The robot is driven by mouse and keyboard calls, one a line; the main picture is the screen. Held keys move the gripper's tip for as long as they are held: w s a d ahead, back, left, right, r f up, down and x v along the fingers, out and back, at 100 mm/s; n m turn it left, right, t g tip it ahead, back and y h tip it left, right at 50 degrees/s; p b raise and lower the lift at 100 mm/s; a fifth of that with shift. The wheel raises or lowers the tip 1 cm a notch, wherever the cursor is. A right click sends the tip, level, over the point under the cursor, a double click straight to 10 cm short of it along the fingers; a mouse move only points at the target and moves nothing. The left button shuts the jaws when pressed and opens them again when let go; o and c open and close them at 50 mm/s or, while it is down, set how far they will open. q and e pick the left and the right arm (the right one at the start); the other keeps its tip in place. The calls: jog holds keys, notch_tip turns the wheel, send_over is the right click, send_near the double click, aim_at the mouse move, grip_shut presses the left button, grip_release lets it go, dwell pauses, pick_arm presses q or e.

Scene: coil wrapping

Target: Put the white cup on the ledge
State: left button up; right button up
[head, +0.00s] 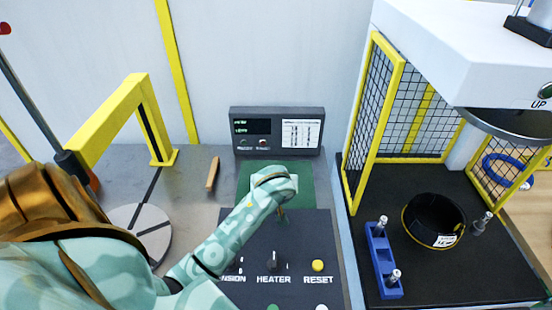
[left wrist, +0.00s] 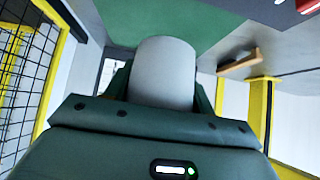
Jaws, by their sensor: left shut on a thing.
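The white cup (left wrist: 163,72) shows in the left wrist view as a pale grey-white cylinder between the fingers of my left gripper (left wrist: 162,92). The gripper is shut on it. In the head view my left arm reaches in from the lower left to above the green mat (head: 246,178), behind the dark control panel. There my wrist hides the fingers and the cup. The green surface also shows in the left wrist view (left wrist: 190,22). I cannot tell for sure which surface is the ledge. My right gripper is not in view.
A grey display box (head: 277,132) stands against the wall behind the mat. A small wooden block (head: 212,173) lies left of the mat. A yellow mesh guard (head: 376,120), a black bowl-like ring (head: 434,219) and a blue holder (head: 382,262) are at the right.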

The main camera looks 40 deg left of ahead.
pick_arm(q)
jog(key=b+x, duration=0.3)
jog(key=x, duration=0.6)
jog(key=shift+w+a+f, duration=0.2)
jog(key=shift+w, duration=0.15)
notch_tip(320, 180, down, 4)
jog(key=shift+w+a+r+b, duration=0.1)
jog(key=shift+r+b, duration=0.15)
jog(key=shift+b, duration=0.8)
jog(key=shift+r, duration=0.1)
jog(key=o, duration=1)
jog(key=shift+o, duration=0.2)
